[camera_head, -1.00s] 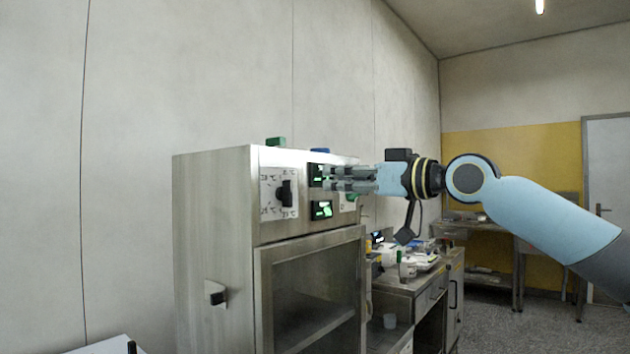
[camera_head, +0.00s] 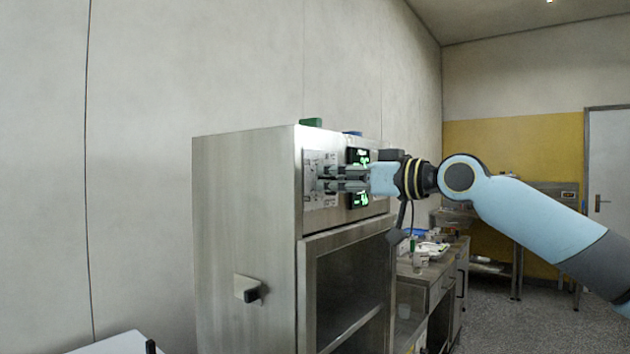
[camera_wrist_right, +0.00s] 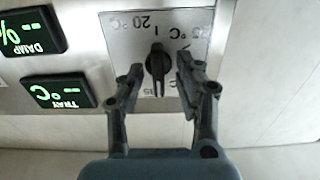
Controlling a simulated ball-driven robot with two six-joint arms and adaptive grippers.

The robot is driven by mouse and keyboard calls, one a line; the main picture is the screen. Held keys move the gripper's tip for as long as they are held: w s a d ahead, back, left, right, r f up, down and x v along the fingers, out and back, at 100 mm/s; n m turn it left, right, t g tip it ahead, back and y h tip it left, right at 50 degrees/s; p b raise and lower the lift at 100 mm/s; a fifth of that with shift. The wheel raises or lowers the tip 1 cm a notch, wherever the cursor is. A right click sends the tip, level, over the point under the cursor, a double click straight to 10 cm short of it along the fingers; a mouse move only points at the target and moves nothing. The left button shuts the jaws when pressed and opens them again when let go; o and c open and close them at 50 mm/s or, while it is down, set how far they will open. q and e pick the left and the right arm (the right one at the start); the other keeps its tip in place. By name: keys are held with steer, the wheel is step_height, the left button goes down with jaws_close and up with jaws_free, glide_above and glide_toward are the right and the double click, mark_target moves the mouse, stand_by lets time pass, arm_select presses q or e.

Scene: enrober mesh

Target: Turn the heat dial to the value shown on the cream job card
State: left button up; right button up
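The heat dial is a black knob (camera_wrist_right: 158,63) on a pale plate (camera_head: 312,199) at the upper front of a steel cabinet. The right wrist view shows the plate inverted, with "20 °C" legible near the knob and other marks partly hidden. I cannot tell the knob's exact setting. My right gripper (camera_head: 322,180) is at the plate and hides the knob in the head view. In the right wrist view its fingers (camera_wrist_right: 159,66) are open, one on each side of the knob, with small gaps showing. No cream job card is identifiable. My left gripper is out of view.
Two green-lit displays, damp (camera_wrist_right: 32,33) and tray (camera_wrist_right: 58,92), sit beside the plate. The steel cabinet (camera_head: 245,210) has a side knob (camera_head: 247,290) and a glass-fronted door below. A green block (camera_head: 311,122) lies on top. A cluttered counter (camera_head: 425,270) stands behind right.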

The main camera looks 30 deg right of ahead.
steer(key=shift+w+a, duration=0.1)
steer(key=shift+w, duration=0.1)
steer(key=shift+s+r, duration=0.1)
steer(key=shift+s, duration=0.1)
steer(key=shift+s+d, duration=0.1)
steer(key=shift+d, duration=0.2)
steer(key=shift+c, duration=2.9)
steer(key=shift+a, duration=0.1)
jaws_close()
steer(key=n+b, duration=0.2)
steer(key=shift+b, duration=0.35)
steer(key=n+b, duration=0.2)
steer(key=shift+a+f+n, duration=0.1)
steer(key=shift+f+n, duration=0.1)
steer(key=shift+n, duration=0.1)
steer(key=n+b, duration=0.2)
steer(key=n, duration=0.1)
steer(key=shift+n, duration=0.3)
arm_select(q)
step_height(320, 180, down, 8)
steer(key=b, duration=0.1)
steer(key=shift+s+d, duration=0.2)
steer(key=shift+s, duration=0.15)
arm_select(e)
steer(key=shift+a+r+n, duration=0.1)
steer(key=shift+n, duration=1.7)
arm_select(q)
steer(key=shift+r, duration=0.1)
